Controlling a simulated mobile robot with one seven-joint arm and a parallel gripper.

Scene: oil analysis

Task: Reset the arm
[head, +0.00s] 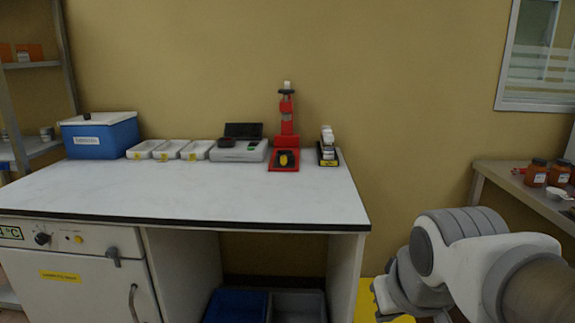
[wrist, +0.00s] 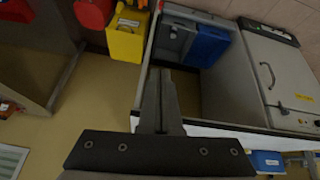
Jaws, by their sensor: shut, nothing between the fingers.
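My gripper (wrist: 161,75) shows in the wrist view with its two dark fingers together and nothing between them. It is in the air, over floor and clear of the bench things. In the head view my white and grey arm is bent at the lower right, to the right of the white bench (head: 210,195). The gripper's fingertips are not visible there, as the lower picture edge cuts off that part of the arm.
The bench carries a blue box (head: 100,135), white trays (head: 170,149), a scale (head: 238,152) and a red stand (head: 287,135). A side table (head: 520,187) with jars stands at the right. A yellow container (wrist: 127,34) and blue bin (wrist: 207,45) show in the wrist view.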

